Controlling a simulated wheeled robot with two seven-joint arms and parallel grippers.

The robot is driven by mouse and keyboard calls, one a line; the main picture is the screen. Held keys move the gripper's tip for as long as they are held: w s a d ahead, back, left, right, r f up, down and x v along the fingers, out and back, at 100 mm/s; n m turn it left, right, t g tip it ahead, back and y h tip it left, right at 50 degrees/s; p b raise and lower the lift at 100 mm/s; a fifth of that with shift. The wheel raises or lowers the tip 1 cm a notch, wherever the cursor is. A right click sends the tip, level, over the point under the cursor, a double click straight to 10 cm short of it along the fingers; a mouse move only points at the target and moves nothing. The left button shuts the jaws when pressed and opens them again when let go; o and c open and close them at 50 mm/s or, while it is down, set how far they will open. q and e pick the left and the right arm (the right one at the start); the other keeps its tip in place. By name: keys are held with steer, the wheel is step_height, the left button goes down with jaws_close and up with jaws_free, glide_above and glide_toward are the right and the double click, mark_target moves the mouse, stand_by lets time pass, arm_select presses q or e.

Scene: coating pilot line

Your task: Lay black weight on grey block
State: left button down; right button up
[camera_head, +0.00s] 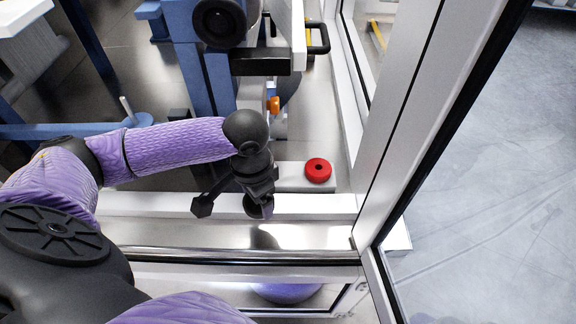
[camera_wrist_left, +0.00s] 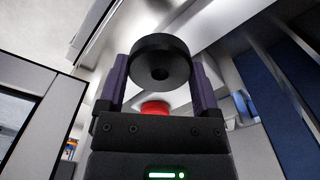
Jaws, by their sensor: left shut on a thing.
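The black weight (camera_wrist_left: 160,46) is a round disc with a hole in its middle. In the left wrist view my left gripper (camera_wrist_left: 160,78) is shut on it, with a purple finger at each side. In the head view my left gripper (camera_head: 262,190) points down, with the dark weight (camera_head: 258,207) partly hidden at its tip. A red ring-shaped weight (camera_head: 318,170) lies to the right of the gripper on a pale grey block (camera_head: 292,178). The red weight also shows behind the black one in the left wrist view (camera_wrist_left: 154,107). My right gripper is not in view.
A white-framed glass panel (camera_head: 400,120) stands at the right. A pale rail (camera_head: 150,204) and a metal edge (camera_head: 200,253) run across the front. Blue and white machinery with an orange knob (camera_head: 273,105) stands beyond the gripper.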

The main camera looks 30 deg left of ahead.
arm_select(q)
steer(key=b, duration=0.3)
glide_above(282, 173)
steer(key=shift+s+d+f, duration=0.15)
steer(key=shift+s+f, duration=0.05)
steer(key=shift+s, duration=0.2)
steer(key=shift+w+r, duration=0.1)
steer(key=shift+w, duration=0.25)
steer(key=f+b, duration=0.2)
steer(key=f, duration=0.1)
steer(key=shift+a+f, duration=0.2)
jaws_free()
step_height(282, 173, up, 8)
steer(key=p, duration=0.3)
steer(key=shift+f, duration=0.2)
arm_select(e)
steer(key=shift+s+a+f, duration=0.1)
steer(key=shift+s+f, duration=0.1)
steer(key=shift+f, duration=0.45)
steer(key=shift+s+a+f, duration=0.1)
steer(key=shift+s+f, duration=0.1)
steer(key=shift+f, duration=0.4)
